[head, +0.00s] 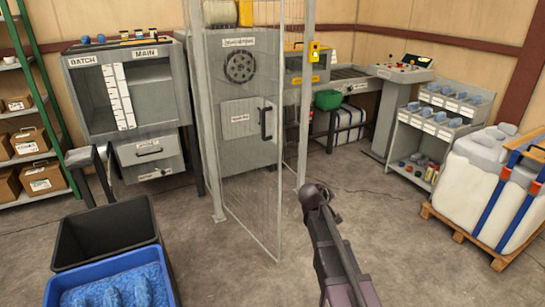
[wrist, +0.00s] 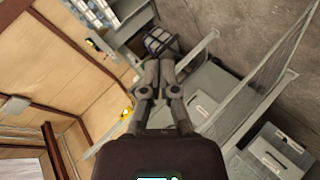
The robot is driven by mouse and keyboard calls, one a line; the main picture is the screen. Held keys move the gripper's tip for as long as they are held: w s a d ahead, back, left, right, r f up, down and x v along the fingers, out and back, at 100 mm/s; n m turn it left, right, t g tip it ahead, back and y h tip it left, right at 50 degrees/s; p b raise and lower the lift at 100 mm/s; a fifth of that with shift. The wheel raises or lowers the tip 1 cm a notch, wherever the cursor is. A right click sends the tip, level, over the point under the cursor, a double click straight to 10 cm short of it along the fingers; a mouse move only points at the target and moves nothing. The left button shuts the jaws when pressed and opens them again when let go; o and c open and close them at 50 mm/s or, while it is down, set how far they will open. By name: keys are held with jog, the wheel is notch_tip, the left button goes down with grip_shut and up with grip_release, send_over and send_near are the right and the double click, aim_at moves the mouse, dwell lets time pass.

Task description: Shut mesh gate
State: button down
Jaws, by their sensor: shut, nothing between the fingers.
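The mesh gate (head: 245,190) stands swung open in the head view, its lower free corner reaching out over the floor toward me. Its black handle (head: 266,123) is near the free edge. The gate's mesh also appears in the wrist view (wrist: 282,62), at the right. My gripper (wrist: 158,66) is shut and empty in the wrist view. In the head view, my arm reaches in from the bottom right and ends just right of the gate's free edge, apart from it in the picture; the fingertips are hard to make out there.
The grey machine (head: 238,75) stands behind the gate between upright posts. A black bin (head: 105,232) and a blue tub (head: 110,285) stand at the lower left. A strapped white container on a pallet (head: 490,250) is at the right. Floor around the arm is clear.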

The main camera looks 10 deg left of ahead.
jog(key=w+a+r+n+t+y+b, duration=0.1)
jog(key=w+a+n+t+y+b, duration=0.2)
jog(key=a, duration=1)
jog(key=w+a+r+n+t+y+b, duration=0.2)
jog(key=w+a+n+t, duration=0.3)
jog(key=w+a+n, duration=0.4)
jog(key=w+a+b, duration=0.1)
jog(key=w+a, duration=0.2)
jog(key=a, duration=0.2)
jog(key=shift+a+t+y, duration=0.25)
jog(key=shift+t+y, duration=0.15)
jog(key=shift+w+r, duration=0.1)
jog(key=shift+w, duration=0.05)
send_near(274, 145)
jog(key=w+a, duration=0.3)
jog(key=shift+w+d+r, duration=0.2)
jog(key=shift+w+d, duration=1.45)
jog(key=shift+d, duration=0.05)
